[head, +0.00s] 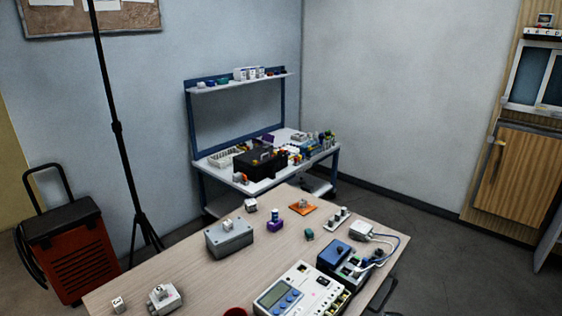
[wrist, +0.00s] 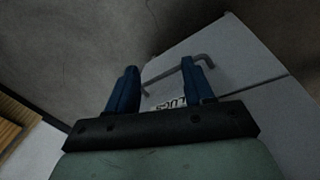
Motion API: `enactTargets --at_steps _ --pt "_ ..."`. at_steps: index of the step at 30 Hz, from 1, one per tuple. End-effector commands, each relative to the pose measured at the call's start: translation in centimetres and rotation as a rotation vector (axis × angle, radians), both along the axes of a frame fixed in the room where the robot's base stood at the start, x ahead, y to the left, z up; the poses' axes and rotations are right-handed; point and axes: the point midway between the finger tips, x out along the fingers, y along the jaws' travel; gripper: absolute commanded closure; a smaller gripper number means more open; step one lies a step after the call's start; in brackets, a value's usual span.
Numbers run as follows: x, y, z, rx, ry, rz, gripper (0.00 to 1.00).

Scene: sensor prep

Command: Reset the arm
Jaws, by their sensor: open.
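My gripper (wrist: 162,82) shows in the wrist view, with two blue fingers held apart and nothing between them. Beyond the fingers are a pale grey cabinet front (wrist: 230,45) with a grey bar handle (wrist: 178,68) and a partly hidden printed label (wrist: 171,103). The handle appears behind the fingers; I cannot tell how far away it is. My gripper and arm do not show in the head view.
In the head view, a wooden table (head: 180,262) holds a grey box (head: 229,237), a white meter device (head: 296,291), a blue-topped unit (head: 341,256) and small parts. A workbench (head: 262,183), red wheeled case (head: 70,253) and black stand (head: 118,128) stand behind.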

Motion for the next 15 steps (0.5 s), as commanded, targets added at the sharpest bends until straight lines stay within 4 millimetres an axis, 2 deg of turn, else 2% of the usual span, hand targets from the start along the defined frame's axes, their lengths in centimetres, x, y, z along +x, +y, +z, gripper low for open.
enactTargets --at_steps 1,6,8,12,15 --pt "-2.0 2.7 -1.1 0.034 0.035 -0.028 0.48" --pt "-8.0 10.2 -4.1 0.117 0.162 -0.132 0.48" --pt "-10.4 12.7 -4.8 0.136 0.213 -0.164 0.48" --pt "-16.5 18.0 -5.7 0.155 0.340 -0.226 0.48" --pt "-21.0 21.0 -5.9 0.148 0.432 -0.264 0.48"
